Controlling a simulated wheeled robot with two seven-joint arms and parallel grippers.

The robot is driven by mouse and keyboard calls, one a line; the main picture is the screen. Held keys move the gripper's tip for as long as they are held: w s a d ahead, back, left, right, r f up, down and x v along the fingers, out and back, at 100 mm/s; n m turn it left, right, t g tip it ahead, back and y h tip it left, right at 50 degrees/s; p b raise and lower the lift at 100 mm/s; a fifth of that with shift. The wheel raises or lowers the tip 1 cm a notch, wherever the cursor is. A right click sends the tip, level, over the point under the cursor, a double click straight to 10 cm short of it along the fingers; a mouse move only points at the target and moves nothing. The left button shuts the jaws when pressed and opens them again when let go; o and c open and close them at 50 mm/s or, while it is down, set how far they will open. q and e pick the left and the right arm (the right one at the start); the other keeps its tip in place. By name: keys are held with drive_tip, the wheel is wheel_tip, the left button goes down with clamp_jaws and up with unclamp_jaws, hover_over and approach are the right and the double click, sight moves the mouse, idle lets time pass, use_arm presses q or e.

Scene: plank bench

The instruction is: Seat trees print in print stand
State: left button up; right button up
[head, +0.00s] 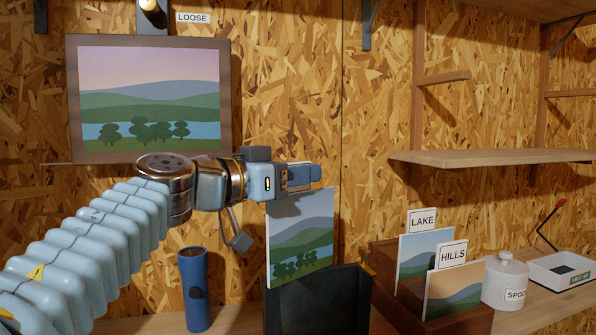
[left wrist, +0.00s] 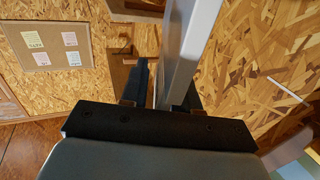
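The trees print (head: 301,236) is a thin panel with hills, water and dark green trees at its lower edge. My left gripper (head: 300,178) is shut on its top edge and holds it upright, slightly turned. In the left wrist view the print (left wrist: 188,50) shows nearly edge-on between the fingers. A black box-like holder (head: 318,305), which seems to be the print stand, is directly below the print. The print's lower edge is close to its rim; I cannot tell whether it is inside. My right gripper is not in view.
A wooden rack (head: 388,262) holds prints labelled LAKE (head: 414,258) and HILLS (head: 453,290), right of the black holder. A white lidded jar (head: 503,283) stands beyond it. A blue cylinder (head: 194,290) stands left. A framed landscape (head: 150,98) hangs behind my arm.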

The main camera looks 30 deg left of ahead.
use_arm(q)
drive_tip(key=shift+o, duration=0.4)
drive_tip(key=shift+r, duration=0.1)
drive_tip(key=shift+r, duration=0.3)
drive_tip(key=v, duration=1.2)
drive_tip(key=shift+r, duration=0.25)
